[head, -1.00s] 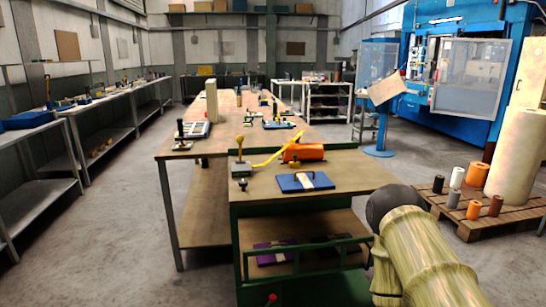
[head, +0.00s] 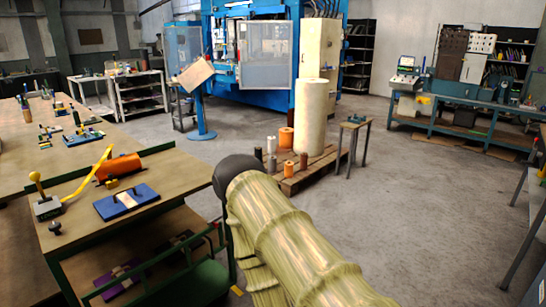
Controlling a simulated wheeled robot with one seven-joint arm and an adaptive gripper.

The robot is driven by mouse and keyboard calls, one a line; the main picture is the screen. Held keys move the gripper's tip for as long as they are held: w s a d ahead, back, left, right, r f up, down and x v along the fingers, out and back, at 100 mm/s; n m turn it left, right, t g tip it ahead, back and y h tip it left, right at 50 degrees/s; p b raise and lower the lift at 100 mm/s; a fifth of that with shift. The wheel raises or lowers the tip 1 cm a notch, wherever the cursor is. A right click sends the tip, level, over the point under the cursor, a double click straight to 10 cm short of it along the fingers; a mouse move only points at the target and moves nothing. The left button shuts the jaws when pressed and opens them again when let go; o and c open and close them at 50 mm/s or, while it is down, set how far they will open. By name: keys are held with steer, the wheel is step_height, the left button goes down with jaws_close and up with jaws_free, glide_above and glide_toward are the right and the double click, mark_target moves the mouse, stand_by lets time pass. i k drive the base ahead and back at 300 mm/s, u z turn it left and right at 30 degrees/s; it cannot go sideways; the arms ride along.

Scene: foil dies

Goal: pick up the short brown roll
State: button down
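A short brown roll (head: 304,161) stands upright on the wooden pallet (head: 318,171), at its front right in the head view. Beside it on the pallet are a short orange roll (head: 288,168) and a grey roll (head: 271,163). Behind these stand a dark roll (head: 258,154), a white roll (head: 272,145) and a larger orange roll (head: 286,138). My sleeved arm fills the lower middle of the view, in front of the pallet. My gripper is not in view.
A tall cream roll (head: 312,115) stands on the pallet behind the short rolls. A small stool (head: 354,128) is to its right. The green cart (head: 150,212) with an orange cylinder (head: 118,166) is at left. Open floor (head: 420,200) lies to the right.

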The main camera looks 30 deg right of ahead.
mark_target(304, 156)
steer(key=z, duration=1.05)
